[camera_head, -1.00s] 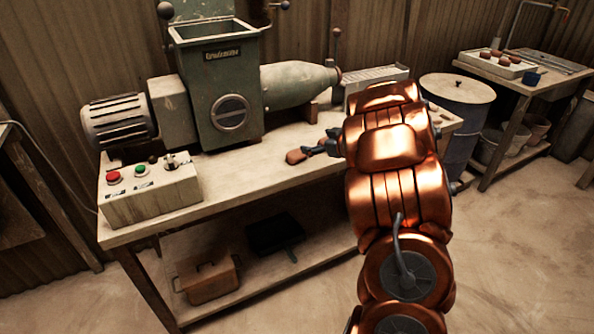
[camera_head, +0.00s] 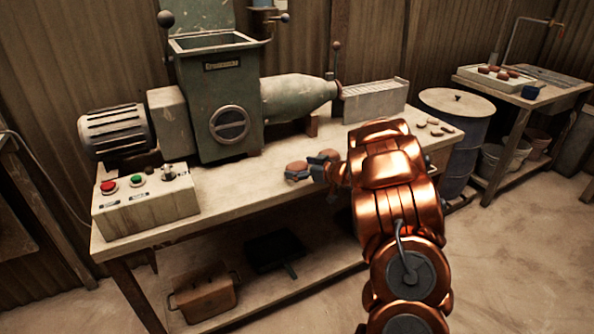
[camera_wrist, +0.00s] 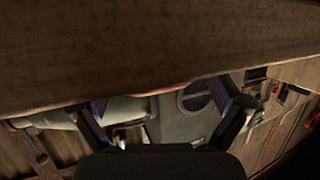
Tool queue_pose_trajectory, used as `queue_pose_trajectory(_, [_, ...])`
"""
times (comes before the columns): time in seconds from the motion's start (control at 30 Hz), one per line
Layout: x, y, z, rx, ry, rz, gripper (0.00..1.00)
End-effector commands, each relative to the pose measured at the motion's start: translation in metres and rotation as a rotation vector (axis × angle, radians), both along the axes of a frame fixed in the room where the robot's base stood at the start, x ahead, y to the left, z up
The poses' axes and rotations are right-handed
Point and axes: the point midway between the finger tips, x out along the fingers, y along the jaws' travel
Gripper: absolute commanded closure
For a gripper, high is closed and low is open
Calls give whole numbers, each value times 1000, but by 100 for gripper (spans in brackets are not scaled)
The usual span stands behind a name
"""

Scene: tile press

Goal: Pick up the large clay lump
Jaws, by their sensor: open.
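A reddish-brown clay lump (camera_head: 297,166) lies on the bench top, in front of the machine, in the head view. My gripper (camera_head: 306,169) is low over the bench at the lump, coming from the right. Its fingers are open, one on the near side and one toward the far side of the lump. I cannot tell whether they touch it. In the wrist view the gripper (camera_wrist: 160,103) shows two spread dark fingers. A thin reddish sliver (camera_wrist: 180,88) shows between them against the bench, probably the lump. My arm hides part of the bench.
The green machine (camera_head: 215,95) stands behind the lump. A control box (camera_head: 145,205) is at the bench's left end. A pale ribbed block (camera_head: 375,102) stands behind my arm. Several small brown pieces (camera_head: 433,127) lie at the bench's right end. A drum (camera_head: 462,135) stands beyond it.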

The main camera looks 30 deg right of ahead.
Motion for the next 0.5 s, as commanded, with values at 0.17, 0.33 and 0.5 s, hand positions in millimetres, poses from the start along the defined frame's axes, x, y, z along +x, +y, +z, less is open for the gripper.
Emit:
queue_pose_trajectory(0.17, [11, 4, -5, 1, 2, -1, 0])
queue_pose_trajectory(0.33, [11, 4, -5, 1, 3, -2, 1])
queue_pose_trajectory(0.5, [11, 4, -5, 0, 2, -1, 19])
